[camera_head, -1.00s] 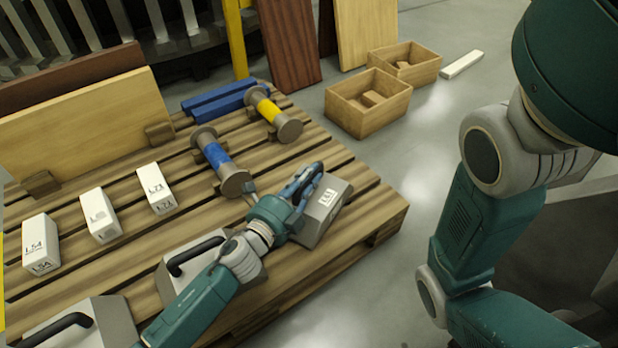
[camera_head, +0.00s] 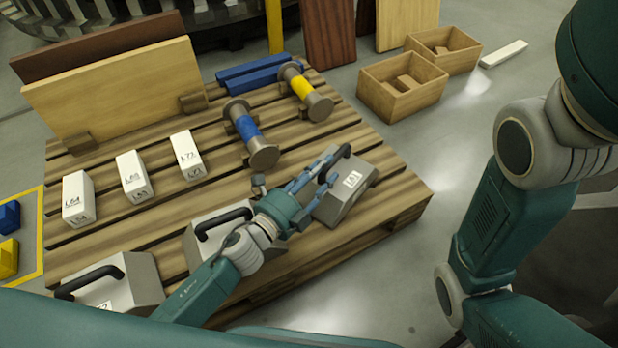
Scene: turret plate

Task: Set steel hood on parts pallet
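A grey steel hood (camera_head: 349,192) with sloped sides, a black handle and a white label sits on the wooden parts pallet (camera_head: 395,200), near its right corner. My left gripper (camera_head: 333,168) is at this hood's handle, its two fingers apart. The handle shows beyond the fingertips; I cannot tell whether the fingers touch it. Two similar hoods with black handles stand on the pallet to the left: one (camera_head: 205,236) partly behind my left arm, the other (camera_head: 140,275) at the front left. My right arm shows at the right, but its gripper is out of view.
Three white labelled blocks (camera_head: 133,176) stand on the pallet's left half. Blue-banded (camera_head: 250,130) and yellow-banded (camera_head: 304,90) spools lie behind the gripper. Upright boards (camera_head: 110,85) line the back.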

